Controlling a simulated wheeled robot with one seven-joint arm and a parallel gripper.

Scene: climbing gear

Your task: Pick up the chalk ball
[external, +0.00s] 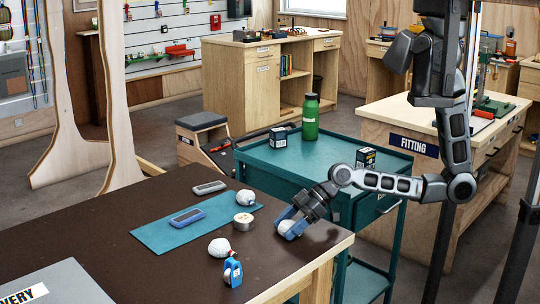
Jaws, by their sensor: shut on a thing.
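My gripper (288,222) is over the right part of the dark brown table, pointing down, with its blue fingers shut on a white chalk ball (291,231). The ball is partly hidden by the fingers, and I cannot tell whether it still touches the table. Two similar white rounded things lie to the left: one (245,197) near the right edge of the teal mat, and one (220,247) nearer the front.
The brown table (160,265) also carries a teal mat (165,237) with a blue oblong item (188,217), a grey oblong item (209,188), a round tin (243,221) and a blue device (231,270). Behind stands a teal cart (270,160) with a green bottle (310,118) and dark boxes.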

